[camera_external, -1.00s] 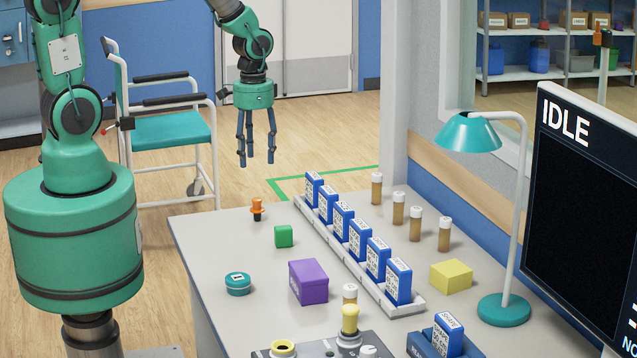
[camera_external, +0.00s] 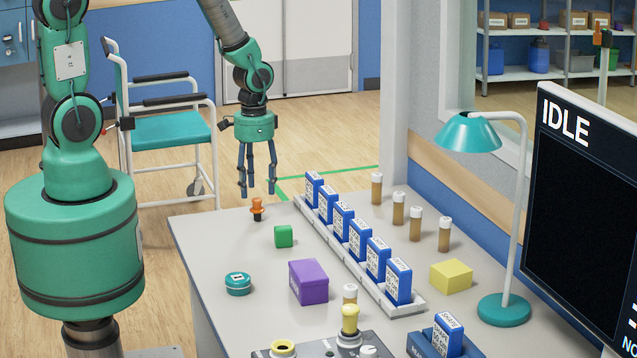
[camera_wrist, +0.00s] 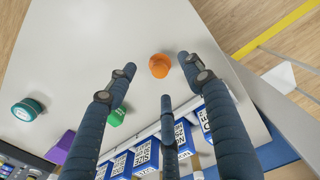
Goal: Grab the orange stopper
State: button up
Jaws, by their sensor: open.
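The orange stopper (camera_external: 257,206) stands upright on the far left part of the table, with a dark lower part. In the wrist view the orange stopper (camera_wrist: 159,66) shows from above, just beyond the fingertips and roughly between them. My gripper (camera_external: 258,190) is open and empty, its fingers pointing down, just above the stopper in the external view. In the wrist view my gripper (camera_wrist: 160,85) shows three spread dark blue fingers, none visibly touching the stopper.
A green cube (camera_external: 284,236) stands near the stopper. A white rack (camera_external: 362,262) of several blue boxes runs along the table to the right. A purple box (camera_external: 308,282) and a teal round tin (camera_external: 238,283) lie nearer. The table (camera_external: 205,235) is bare left of the stopper.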

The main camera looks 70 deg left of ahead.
aim_at(257, 199)
jog(key=shift+f, duration=0.15)
jog(key=shift+w+d+f+b, duration=0.1)
jog(key=shift+f+b, duration=0.75)
jog(key=shift+f, duration=1.75)
jog(key=c, duration=1.1)
